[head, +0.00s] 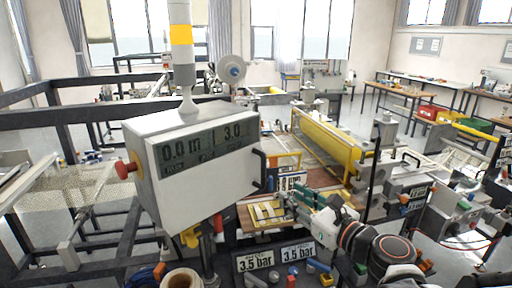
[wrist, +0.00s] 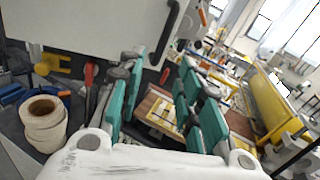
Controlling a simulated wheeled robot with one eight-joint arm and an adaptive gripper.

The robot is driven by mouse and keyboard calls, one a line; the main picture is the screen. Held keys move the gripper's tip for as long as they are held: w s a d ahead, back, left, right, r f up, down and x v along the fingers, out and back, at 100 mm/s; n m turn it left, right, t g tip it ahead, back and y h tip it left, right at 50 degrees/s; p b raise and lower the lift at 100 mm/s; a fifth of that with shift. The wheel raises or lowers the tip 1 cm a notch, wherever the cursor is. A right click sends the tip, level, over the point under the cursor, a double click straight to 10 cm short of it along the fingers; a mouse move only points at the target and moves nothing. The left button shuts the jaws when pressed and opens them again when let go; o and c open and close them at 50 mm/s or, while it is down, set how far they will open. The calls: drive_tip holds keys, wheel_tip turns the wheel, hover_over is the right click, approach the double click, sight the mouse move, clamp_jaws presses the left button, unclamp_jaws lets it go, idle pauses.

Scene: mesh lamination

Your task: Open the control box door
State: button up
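The control box (head: 190,155) is a white box with a digital display on its front and a red knob on its left side. Its white front door (head: 205,188) looks closed, flush with the box. A black bar handle (head: 260,170) is at the door's right edge. In the wrist view the door (wrist: 90,25) fills the upper left, with the handle (wrist: 170,35) at its right edge. My gripper (head: 287,200) is below and to the right of the handle, apart from it. In the wrist view its teal fingers (wrist: 160,78) are spread and empty, with the handle beyond the tips.
A light tower (head: 182,55) stands on top of the box. Below are pressure displays (head: 275,257) and a roll (head: 181,279), which also shows in the wrist view (wrist: 44,118). A wooden board with yellow strips (head: 268,212) lies beneath my gripper. A yellow roller (head: 328,142) is behind it.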

sight(265, 170)
drive_tip(key=shift+m, duration=0.7)
drive_tip(key=x, duration=0.4)
drive_tip(key=r+x, duration=0.1)
drive_tip(key=x, duration=0.4)
drive_tip(key=r+x, duration=0.1)
drive_tip(key=x, duration=0.4)
drive_tip(key=shift+w+p, duration=0.3)
clamp_jaws()
